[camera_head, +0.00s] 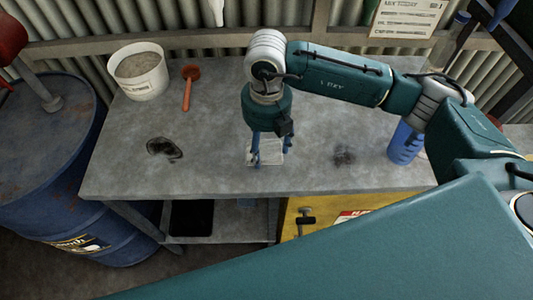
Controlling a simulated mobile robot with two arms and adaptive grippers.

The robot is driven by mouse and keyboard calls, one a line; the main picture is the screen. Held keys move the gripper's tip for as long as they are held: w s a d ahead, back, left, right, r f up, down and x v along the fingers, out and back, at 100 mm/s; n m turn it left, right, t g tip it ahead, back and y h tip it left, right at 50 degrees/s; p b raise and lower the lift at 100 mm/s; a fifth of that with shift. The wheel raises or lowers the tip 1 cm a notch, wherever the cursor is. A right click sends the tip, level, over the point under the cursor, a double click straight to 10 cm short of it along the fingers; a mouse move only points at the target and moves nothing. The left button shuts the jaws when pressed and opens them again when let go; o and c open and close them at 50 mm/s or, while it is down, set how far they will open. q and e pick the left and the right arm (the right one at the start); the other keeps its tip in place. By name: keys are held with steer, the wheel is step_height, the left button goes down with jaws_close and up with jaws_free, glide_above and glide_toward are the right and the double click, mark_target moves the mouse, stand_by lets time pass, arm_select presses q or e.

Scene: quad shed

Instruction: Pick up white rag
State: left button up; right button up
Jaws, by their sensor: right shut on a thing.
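The white rag (271,156) lies on the grey workbench near its front middle, under my right gripper. It looks like a small flat, pale square. My right gripper (257,160) points down from above, with its blue fingers at the rag, and is shut on it. The fingers and the wrist above hide part of the rag. I cannot see the rag clear of the bench top. My left gripper is not in view.
A blue bottle (404,143) is at the right end, below my right arm. A blue drum (45,140) stands left of the bench.

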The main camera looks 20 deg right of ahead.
mark_target(267, 149)
step_height(267, 149, up, 16)
steer(key=b, duration=0.2)
steer(key=shift+b, duration=0.3)
steer(key=o, duration=0.4)
steer(key=c, duration=0.4)
steer(key=shift+f, duration=0.1)
